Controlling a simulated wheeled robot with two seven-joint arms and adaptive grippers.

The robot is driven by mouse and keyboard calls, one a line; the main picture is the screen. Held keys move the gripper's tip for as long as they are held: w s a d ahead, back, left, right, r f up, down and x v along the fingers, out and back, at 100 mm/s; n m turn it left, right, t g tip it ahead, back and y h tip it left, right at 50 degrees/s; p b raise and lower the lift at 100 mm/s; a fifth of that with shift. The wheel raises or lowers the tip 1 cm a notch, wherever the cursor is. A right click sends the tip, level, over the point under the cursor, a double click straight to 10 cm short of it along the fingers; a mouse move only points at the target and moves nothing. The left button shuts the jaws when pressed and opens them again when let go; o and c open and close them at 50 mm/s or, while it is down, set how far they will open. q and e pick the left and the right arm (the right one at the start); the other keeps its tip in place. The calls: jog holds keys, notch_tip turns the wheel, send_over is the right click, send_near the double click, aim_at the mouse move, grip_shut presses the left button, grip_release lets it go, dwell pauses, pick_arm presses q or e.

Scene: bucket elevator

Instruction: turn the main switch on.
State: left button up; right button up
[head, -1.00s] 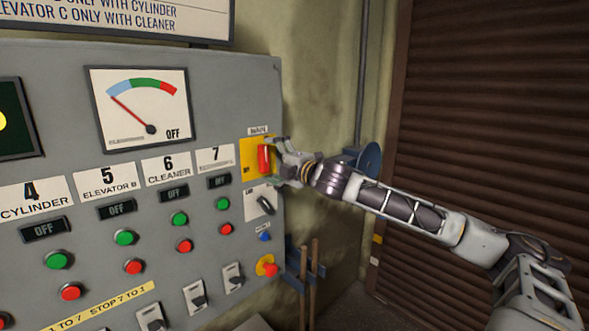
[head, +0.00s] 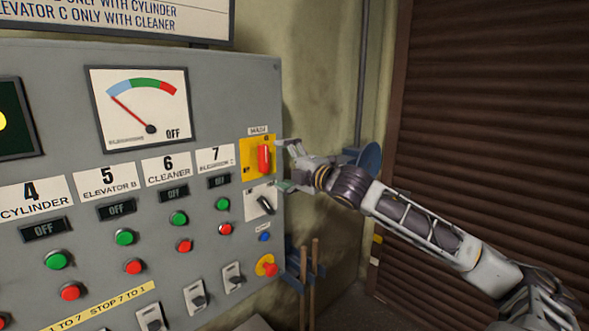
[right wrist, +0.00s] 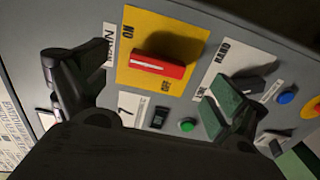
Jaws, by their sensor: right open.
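The main switch is a red handle (head: 263,158) on a yellow plate (head: 247,173) at the panel's right edge. The handle stands upright in the head view. My left gripper is out of view.
Below the switch sit a black selector (head: 265,205), a blue button (head: 265,237) and a red knob (head: 268,266) on yellow. The gauge (head: 140,108) needle rests at the left, with OFF printed on it. A brown shutter (head: 490,120) stands at the right.

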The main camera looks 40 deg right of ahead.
jog(key=shift+s+d, duration=0.2)
jog(key=shift+s, duration=2.05)
